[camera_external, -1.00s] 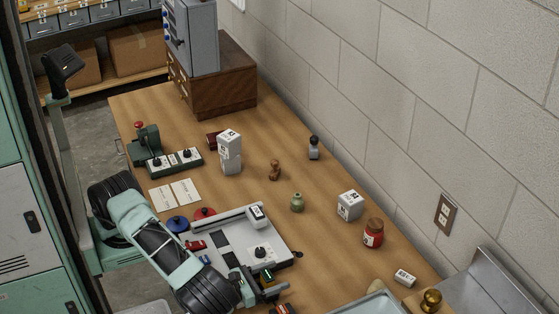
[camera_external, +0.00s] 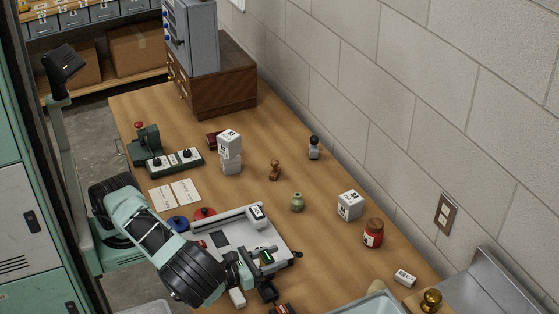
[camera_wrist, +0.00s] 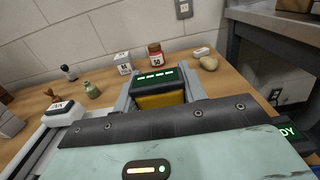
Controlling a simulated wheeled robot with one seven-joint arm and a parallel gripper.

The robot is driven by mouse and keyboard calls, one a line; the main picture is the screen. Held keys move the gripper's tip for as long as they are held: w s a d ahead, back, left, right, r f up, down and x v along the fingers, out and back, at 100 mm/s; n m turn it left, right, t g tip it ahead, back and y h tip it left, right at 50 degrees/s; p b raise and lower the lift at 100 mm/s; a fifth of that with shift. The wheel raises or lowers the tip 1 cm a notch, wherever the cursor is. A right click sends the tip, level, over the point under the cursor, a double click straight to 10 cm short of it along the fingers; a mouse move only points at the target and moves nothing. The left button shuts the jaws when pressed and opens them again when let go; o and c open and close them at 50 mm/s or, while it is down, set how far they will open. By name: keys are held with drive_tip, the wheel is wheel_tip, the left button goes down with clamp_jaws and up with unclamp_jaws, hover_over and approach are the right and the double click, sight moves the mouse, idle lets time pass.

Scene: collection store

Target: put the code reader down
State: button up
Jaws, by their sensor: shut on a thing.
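My gripper (camera_external: 262,263) is over the front edge of the grey work tray (camera_external: 283,246), at the lower middle of the external view. In the wrist view, the code reader (camera_wrist: 160,98), a yellow body with a dark top and a row of pale green lights, sits between the two grey fingers (camera_wrist: 158,92). The fingers are shut on it. Its lower part is hidden behind my wrist housing. In the external view it is small and partly covered by my gripper, and I cannot tell whether it touches anything below.
A white cube (camera_external: 349,205), a red jar (camera_external: 373,233) and a green vase (camera_external: 297,202) stand right of the tray. A white block (camera_external: 237,297) lies just below my gripper. A metal pan (camera_external: 372,304) is at the front. Bare wood (camera_external: 325,255) lies between tray and jar.

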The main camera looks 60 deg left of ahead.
drive_tip(key=w+d+r+b, duration=0.1)
drive_tip(key=w+d+b, duration=0.1)
drive_tip(key=w, duration=1.2)
drive_tip(key=w+d+b, duration=0.1)
drive_tip(key=w+b, duration=0.1)
drive_tip(key=w, duration=1.2)
drive_tip(key=f, duration=0.9)
drive_tip(key=shift+s+d, duration=0.1)
drive_tip(key=shift+s, duration=0.1)
drive_tip(key=shift+f, duration=0.15)
drive_tip(key=shift+f, duration=0.1)
drive_tip(key=o, duration=1)
drive_tip(key=shift+o, duration=0.3)
